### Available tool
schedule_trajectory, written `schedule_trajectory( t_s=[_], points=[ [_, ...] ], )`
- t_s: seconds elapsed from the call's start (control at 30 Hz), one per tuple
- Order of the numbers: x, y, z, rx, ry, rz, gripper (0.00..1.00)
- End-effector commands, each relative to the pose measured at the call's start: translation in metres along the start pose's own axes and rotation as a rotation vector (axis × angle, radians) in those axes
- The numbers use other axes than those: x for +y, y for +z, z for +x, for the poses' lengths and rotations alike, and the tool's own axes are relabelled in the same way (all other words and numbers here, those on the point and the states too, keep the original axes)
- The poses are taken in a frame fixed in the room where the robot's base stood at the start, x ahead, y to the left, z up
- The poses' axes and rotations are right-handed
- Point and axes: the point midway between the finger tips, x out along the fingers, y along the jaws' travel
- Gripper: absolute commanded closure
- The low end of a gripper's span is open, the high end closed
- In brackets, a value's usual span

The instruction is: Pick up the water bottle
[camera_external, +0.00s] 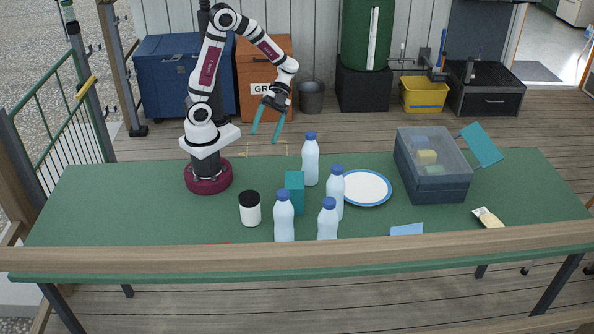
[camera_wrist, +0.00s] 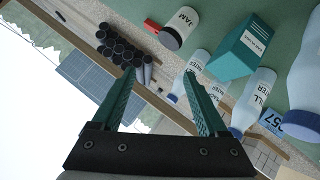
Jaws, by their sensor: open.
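Several water bottles with pale translucent bodies and blue caps stand upright on the green table. One bottle (camera_external: 310,160) stands at the back, another (camera_external: 336,190) left of the plate, and two more, a left one (camera_external: 284,217) and a right one (camera_external: 327,220), near the front edge. In the wrist view a large bottle (camera_wrist: 308,75) is cut off at the right edge, and a smaller one (camera_wrist: 256,98) lies left of it. My gripper (camera_external: 264,138) is open and empty, above the table's back edge and left of the back bottle. Its fingers (camera_wrist: 159,72) show in the wrist view.
A teal box (camera_external: 295,191) stands among the bottles, with a black-lidded jam jar (camera_external: 250,209) to its left. A blue-rimmed white plate (camera_external: 366,188) and a dark lidded crate (camera_external: 440,190) are to the right. A wooden rail (camera_external: 120,257) crosses the front. The table's left part is clear.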

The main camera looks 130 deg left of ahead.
Motion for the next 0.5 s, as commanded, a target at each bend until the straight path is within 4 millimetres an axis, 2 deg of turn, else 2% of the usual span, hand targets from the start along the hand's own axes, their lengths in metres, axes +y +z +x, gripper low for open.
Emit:
schedule_trajectory(
  t_s=[0.03, 0.1, 0.2, 0.23, 0.3, 0.37, 0.5],
  points=[
    [-0.027, 0.01, -0.026, 0.196, -0.067, 0.047, 0.23],
    [-0.058, 0.027, -0.062, 0.417, -0.216, 0.157, 0.23],
    [-0.083, 0.057, -0.102, 0.592, -0.431, 0.274, 0.23],
    [-0.087, 0.064, -0.11, 0.62, -0.479, 0.296, 0.23],
    [-0.092, 0.074, -0.122, 0.654, -0.553, 0.331, 0.23],
    [-0.093, 0.077, -0.125, 0.662, -0.575, 0.343, 0.23],
    [-0.099, 0.067, -0.115, 0.663, -0.571, 0.345, 0.23]
  ],
)
